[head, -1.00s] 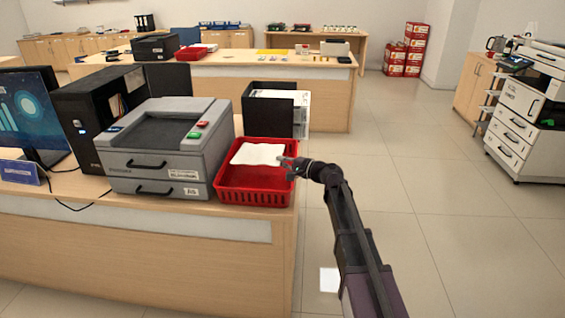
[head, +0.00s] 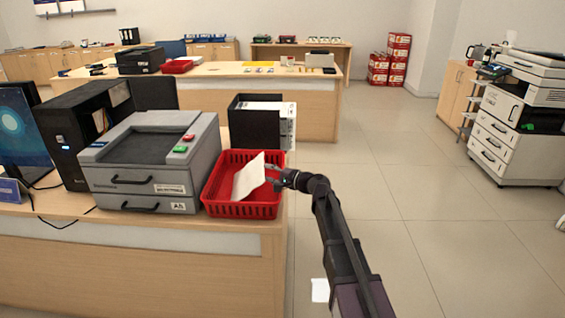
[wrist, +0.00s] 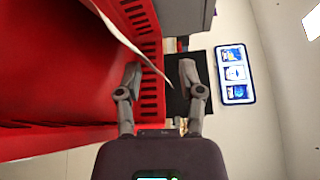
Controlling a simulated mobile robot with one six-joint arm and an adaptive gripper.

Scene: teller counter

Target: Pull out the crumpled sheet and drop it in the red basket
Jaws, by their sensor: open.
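The white sheet (head: 249,177) is in the red basket (head: 240,210) on the counter, tilted with its upper edge raised above the basket's back rim. My gripper (head: 273,176) is at the basket's right side, just right of the sheet. In the wrist view my gripper (wrist: 160,75) has its fingers spread apart with nothing held between them. The sheet's edge (wrist: 120,36) shows there beside the left finger, over the red basket (wrist: 60,70); whether it touches the finger I cannot tell.
A grey printer (head: 150,160) stands directly left of the basket, and a black file holder (head: 254,125) stands behind it. A white sheet (head: 320,290) lies on the floor below.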

